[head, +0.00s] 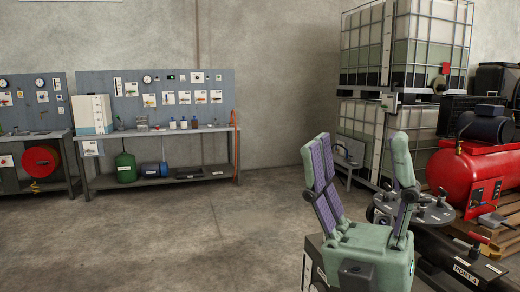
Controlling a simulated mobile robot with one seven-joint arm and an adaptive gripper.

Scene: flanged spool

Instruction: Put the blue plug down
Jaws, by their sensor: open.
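My gripper (360,146) stands at the right of the head view with its green and purple fingers pointing up and spread wide apart. Nothing shows held between the fingers. A dark round flange (432,213) with small upright parts lies behind and to the right of the gripper, partly hidden by it. I cannot make out the blue plug for certain. A small blue item (344,150) shows in the background between the fingers, by a grey stand; it is too small to identify.
A red compressor tank (468,180) sits on a wooden pallet at right. Stacked caged tanks (405,45) stand behind. A dark block labelled PORT A (467,271) is at lower right. A workbench (160,132) stands against the far wall. The floor (190,235) at left is clear.

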